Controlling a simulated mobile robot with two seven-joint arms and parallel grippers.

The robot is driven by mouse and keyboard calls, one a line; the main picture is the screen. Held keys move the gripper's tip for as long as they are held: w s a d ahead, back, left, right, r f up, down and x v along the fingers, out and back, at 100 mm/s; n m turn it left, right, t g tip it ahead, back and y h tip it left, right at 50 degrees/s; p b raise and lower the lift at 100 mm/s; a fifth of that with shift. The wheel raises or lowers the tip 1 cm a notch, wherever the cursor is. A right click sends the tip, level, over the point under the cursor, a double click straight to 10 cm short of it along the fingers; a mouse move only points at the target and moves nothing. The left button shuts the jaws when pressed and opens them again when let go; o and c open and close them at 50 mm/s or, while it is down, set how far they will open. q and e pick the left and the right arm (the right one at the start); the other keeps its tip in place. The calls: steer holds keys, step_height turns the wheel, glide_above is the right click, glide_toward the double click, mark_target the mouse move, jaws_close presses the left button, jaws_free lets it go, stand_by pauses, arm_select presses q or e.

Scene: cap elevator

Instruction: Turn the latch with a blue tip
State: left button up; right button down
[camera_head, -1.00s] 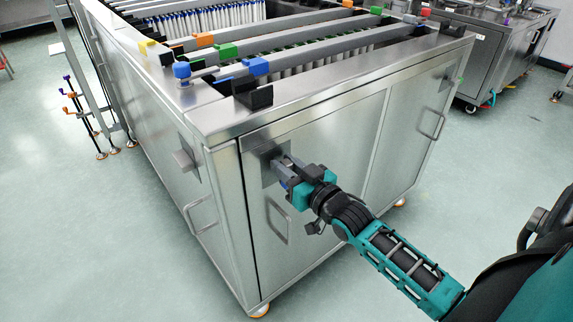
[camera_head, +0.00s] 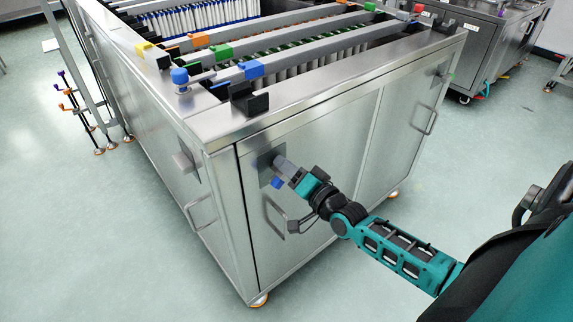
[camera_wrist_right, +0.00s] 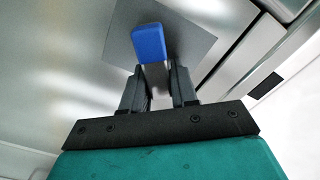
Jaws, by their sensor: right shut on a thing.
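The latch is a grey bar with a blue tip (camera_head: 277,182), on a square metal plate on the cabinet's front door. In the right wrist view the blue tip (camera_wrist_right: 149,42) sticks out just beyond the fingers, with the grey bar (camera_wrist_right: 156,78) between them. My right gripper (camera_head: 284,168) is shut on the latch, close to the door. Its two dark fingers (camera_wrist_right: 158,85) lie on either side of the bar in the wrist view. The head view shows the blue tip at the lower left of the gripper. My left gripper is not in view.
The steel cabinet (camera_head: 330,125) has a door handle (camera_head: 274,217) just below the latch. Racks with coloured blocks stand on its top, with a black bracket (camera_head: 248,98) at the near edge. Another steel cabinet (camera_head: 490,50) stands at the back right. The floor in front is clear.

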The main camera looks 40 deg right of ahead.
steer(key=m, duration=0.3)
steer(key=shift+d+f+m, duration=0.15)
steer(key=shift+f+m, duration=0.15)
steer(key=shift+f+m+b, duration=0.2)
steer(key=shift+m+b, duration=0.35)
steer(key=shift+m, duration=0.55)
steer(key=shift+f+m, duration=0.1)
steer(key=shift+m, duration=0.6)
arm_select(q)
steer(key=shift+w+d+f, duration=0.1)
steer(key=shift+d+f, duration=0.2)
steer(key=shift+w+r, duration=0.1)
arm_select(e)
steer(key=shift+m, duration=0.3)
steer(key=c, duration=1)
jaws_free()
steer(key=shift+o, duration=0.2)
steer(key=shift+s+d, duration=0.1)
